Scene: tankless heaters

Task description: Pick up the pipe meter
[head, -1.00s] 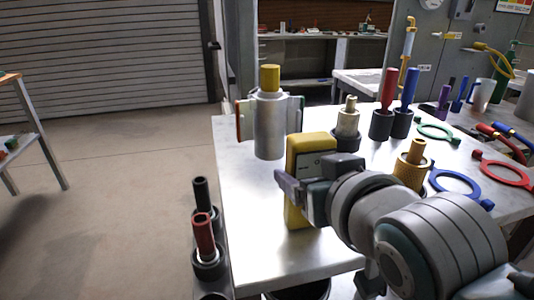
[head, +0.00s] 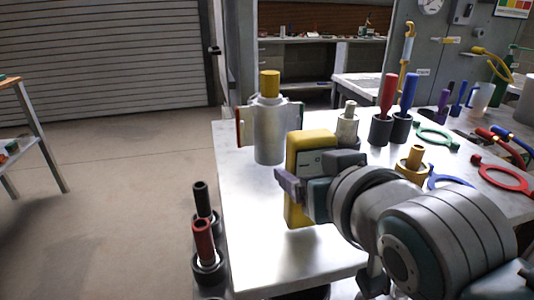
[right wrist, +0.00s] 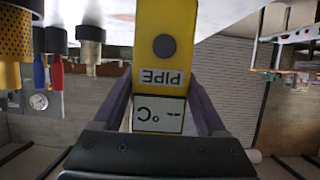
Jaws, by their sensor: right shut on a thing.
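The pipe meter (head: 297,216) is a yellow box-shaped device standing upright near the table's left edge. In the right wrist view the pipe meter (right wrist: 163,78) shows a "PIPE" label, a round dark button and a small screen reading "°C", upside down. My right gripper (head: 291,186) is shut on the pipe meter, with one finger on each side of it, also in the right wrist view (right wrist: 158,122). The head view hides part of the meter behind the gripper. I cannot tell whether its base touches the table. My left gripper is not in view.
A silver canister with a yellow cap (head: 269,125) stands behind the meter. A pale fitting (head: 347,126), red and blue tools in black holders, and coloured rings (head: 505,178) stand or lie to the right. The front left of the metal table (head: 265,262) is clear.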

